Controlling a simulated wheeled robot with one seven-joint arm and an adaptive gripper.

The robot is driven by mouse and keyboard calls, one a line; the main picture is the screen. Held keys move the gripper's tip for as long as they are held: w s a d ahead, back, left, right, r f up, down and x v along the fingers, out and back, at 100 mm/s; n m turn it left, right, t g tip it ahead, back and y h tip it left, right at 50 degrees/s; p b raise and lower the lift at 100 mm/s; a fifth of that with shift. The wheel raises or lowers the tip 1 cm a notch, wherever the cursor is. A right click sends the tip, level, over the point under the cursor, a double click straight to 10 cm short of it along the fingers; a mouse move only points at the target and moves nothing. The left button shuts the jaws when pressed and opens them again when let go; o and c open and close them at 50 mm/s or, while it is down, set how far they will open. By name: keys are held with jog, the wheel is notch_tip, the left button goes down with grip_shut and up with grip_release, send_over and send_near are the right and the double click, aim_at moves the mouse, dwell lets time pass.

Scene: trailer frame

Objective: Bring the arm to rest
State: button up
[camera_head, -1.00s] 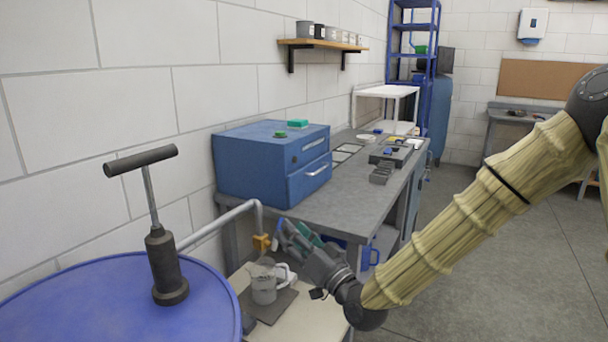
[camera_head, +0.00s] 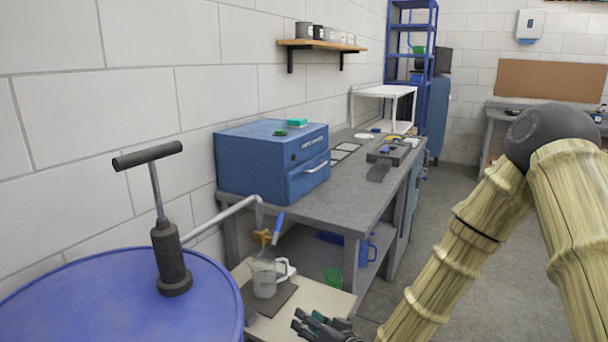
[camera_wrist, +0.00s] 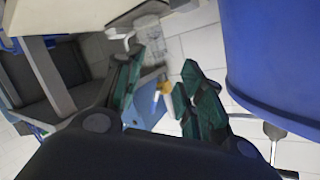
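My gripper (camera_head: 318,326) hangs at the bottom edge of the head view, in front of the small cream-topped stand and below the jug, apart from both. Its lower part is cut off by the frame. In the wrist view my gripper (camera_wrist: 158,78) has its two dark green fingers spread, with nothing between them. My arm, in a pale ribbed sleeve, is bent sharply at the right of the head view.
A grey jug (camera_head: 265,283) stands under a tap with a blue lever (camera_head: 278,228). A blue drum (camera_head: 110,305) with a hand pump (camera_head: 168,255) is at left. A workbench (camera_head: 345,205) bears a blue box (camera_head: 270,160). Floor right of the bench is clear.

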jog(key=s+d+f+g+h, duration=0.25)
jog(key=s+d+f, duration=0.25)
jog(key=s+f, duration=0.5)
jog(key=s+d+f+g+h, duration=0.2)
jog(key=s+d+f+g, duration=0.4)
jog(key=f, duration=0.7)
jog(key=s+d+f+m+g+h, duration=0.15)
jog(key=s+d+f, duration=0.3)
jog(key=s, duration=0.65)
jog(key=s+d+f+n+g+h, duration=0.1)
jog(key=s+d+f+g+h, duration=0.15)
jog(key=s+d, duration=0.55)
notch_tip(320, 180, down, 11)
jog(key=s+a+b, duration=0.2)
jog(key=s+b, duration=0.1)
jog(key=b, duration=0.7)
notch_tip(320, 180, up, 22)
jog(key=p, duration=2.1)
jog(key=shift+w+f, duration=0.15)
jog(key=shift+f, duration=0.05)
